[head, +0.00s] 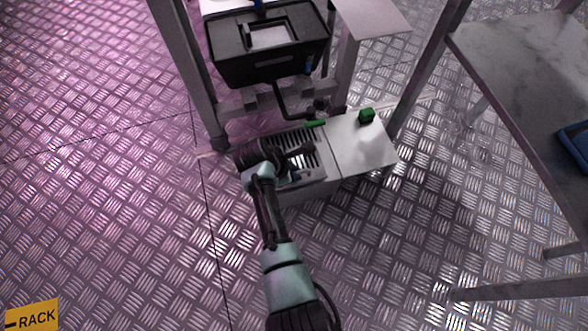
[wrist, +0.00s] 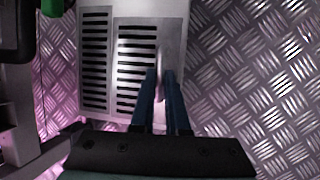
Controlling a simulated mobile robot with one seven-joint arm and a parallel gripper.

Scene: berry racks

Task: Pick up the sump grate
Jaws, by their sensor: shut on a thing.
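The sump grate (wrist: 136,32) is a pale metal plate with a column of dark slots. In the head view the slotted grate (head: 318,158) shows at the top of a low grey box on the floor, partly hidden by my arm. My gripper (wrist: 161,74) is over the plain strip right of the slots. Its two dark fingers are close together, shut on a thin upright part of the grate. In the head view my gripper (head: 292,172) is over the box. Whether the grate is lifted clear is hard to tell.
A second slotted section (wrist: 95,60) lies left of the held plate. A flat plate (head: 362,150) with a green block (head: 366,116) adjoins the box. A black basin (head: 268,62) on a metal stand is behind. A metal table (head: 520,70) stands right.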

